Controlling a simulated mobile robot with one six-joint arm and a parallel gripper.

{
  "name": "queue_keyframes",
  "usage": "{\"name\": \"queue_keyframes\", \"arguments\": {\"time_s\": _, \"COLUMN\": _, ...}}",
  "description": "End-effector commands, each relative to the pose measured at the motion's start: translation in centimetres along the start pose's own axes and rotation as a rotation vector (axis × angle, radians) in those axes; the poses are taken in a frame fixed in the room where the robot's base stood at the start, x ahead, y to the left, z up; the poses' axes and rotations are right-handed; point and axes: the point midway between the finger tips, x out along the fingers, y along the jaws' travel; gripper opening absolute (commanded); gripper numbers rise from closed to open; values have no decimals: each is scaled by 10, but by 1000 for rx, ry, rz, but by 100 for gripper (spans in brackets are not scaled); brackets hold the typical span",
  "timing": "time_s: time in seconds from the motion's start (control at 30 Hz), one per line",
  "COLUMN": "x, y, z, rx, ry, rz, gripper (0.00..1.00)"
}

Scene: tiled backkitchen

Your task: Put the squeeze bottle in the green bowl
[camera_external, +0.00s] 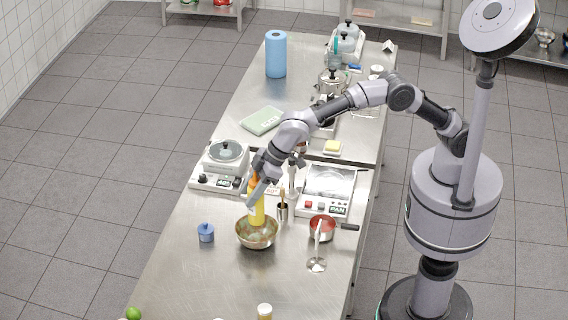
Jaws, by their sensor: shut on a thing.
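The squeeze bottle (257,212) is yellow with an orange upper part and stands roughly upright. My gripper (256,188) is shut on its upper part, from above. The bottle's lower end is over or inside a round bowl (259,241) on the steel table. The bowl looks metallic with a dull greenish-brown tint, and it is the only bowl here that could be the green one. I cannot tell whether the bottle touches the bowl's bottom. The fingers partly hide the bottle's top.
A red-lined pot (322,228) and a small metal stand (317,263) are right of the bowl. A dark cup with utensils (282,211) stands close by. A blue lidded jar (206,233) is to the left. Cooking appliances (226,158) stand behind. The table in front is mostly clear.

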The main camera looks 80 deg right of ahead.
Motion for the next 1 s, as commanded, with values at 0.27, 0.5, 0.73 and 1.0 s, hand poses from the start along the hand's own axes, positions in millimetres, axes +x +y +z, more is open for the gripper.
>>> {"name": "queue_keyframes", "arguments": {"time_s": 0.27, "x": 55, "y": 1, "z": 36, "rx": 3, "ry": -3, "rz": 1, "gripper": 0}}
{"name": "queue_keyframes", "arguments": {"time_s": 0.5, "x": 64, "y": 1, "z": 41, "rx": 4, "ry": 0, "rz": 1, "gripper": 0}}
{"name": "queue_keyframes", "arguments": {"time_s": 0.73, "x": 68, "y": 1, "z": 44, "rx": 4, "ry": -1, "rz": 1, "gripper": 50}}
{"name": "queue_keyframes", "arguments": {"time_s": 1.0, "x": 68, "y": 1, "z": 44, "rx": 4, "ry": -1, "rz": 1, "gripper": 66}}
